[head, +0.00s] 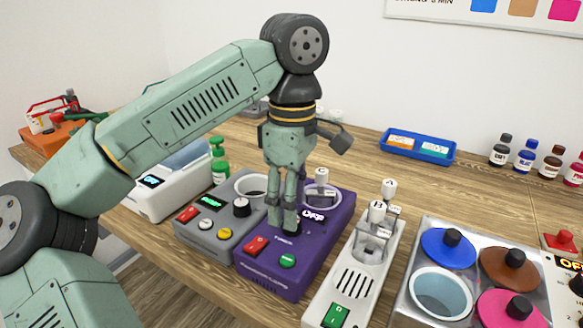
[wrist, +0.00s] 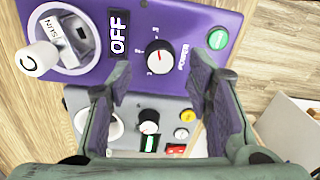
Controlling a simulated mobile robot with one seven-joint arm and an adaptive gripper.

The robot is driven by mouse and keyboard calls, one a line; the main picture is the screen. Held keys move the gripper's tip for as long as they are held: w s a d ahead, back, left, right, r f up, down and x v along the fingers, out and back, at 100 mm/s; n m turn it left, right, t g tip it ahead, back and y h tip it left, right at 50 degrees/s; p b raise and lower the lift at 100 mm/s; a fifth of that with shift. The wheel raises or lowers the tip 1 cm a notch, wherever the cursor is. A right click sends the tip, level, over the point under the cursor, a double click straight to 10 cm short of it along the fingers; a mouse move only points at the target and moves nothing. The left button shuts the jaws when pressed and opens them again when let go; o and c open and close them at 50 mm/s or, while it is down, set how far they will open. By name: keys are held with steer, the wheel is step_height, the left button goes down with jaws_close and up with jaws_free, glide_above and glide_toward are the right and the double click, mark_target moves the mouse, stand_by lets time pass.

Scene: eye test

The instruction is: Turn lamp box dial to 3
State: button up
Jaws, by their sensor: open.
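A purple box (head: 310,250) stands on the bench, and I take it to be the lamp box. Its display (wrist: 118,34) reads OFF. In the wrist view its dial (wrist: 159,57) is a black knob with a white part, beside the word POWER. Small marks surround it, too small to read surely. My gripper (head: 284,222) is open and points down over the purple box, its fingers hiding the dial in the head view. In the wrist view the two fingers (wrist: 161,82) stand apart on either side below the dial, with nothing between them; contact cannot be told.
A grey box (head: 217,232) with its own black knob (head: 242,207) stands close on the left. A white device (head: 352,281) with vials stands close on the right. A green button (head: 287,261) and red switch (head: 256,246) sit on the purple box's front.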

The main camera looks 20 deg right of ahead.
step_height(320, 180, up, 10)
steer(key=shift+d+f, duration=0.15)
steer(key=shift+f, duration=0.05)
stand_by(0.4)
